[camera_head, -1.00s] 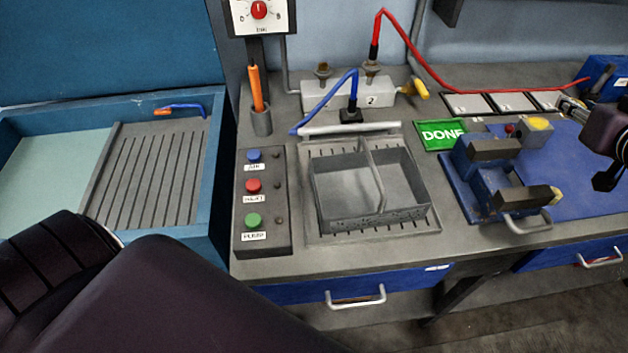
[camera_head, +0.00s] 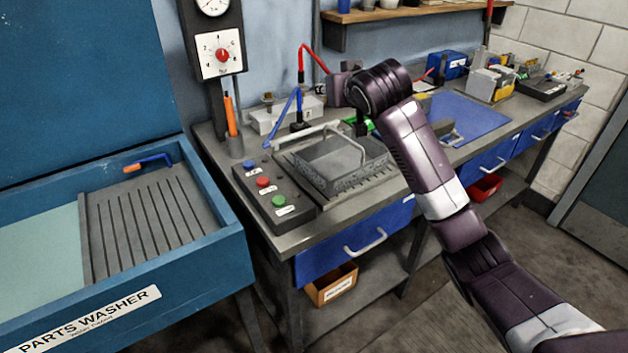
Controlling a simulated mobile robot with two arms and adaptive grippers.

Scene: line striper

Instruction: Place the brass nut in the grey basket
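The grey basket (camera_head: 345,176), an open wire-handled tray, sits on the bench and looks empty where I can see inside. A small brass piece (camera_head: 267,98) stands on the white block (camera_head: 262,122) behind it; I cannot tell whether it is the brass nut. My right arm reaches in from the lower right. My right gripper (camera_head: 358,122) is over the back of the bench, above the basket's far side; its fingers are small and partly hidden by the wrist, so their opening and any held thing are unclear. My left gripper is out of view.
A button box (camera_head: 265,190) is left of the basket. The blue parts washer (camera_head: 215,245) fills the left. A blue mat (camera_head: 470,118) lies on the right of the bench, partly behind my arm.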

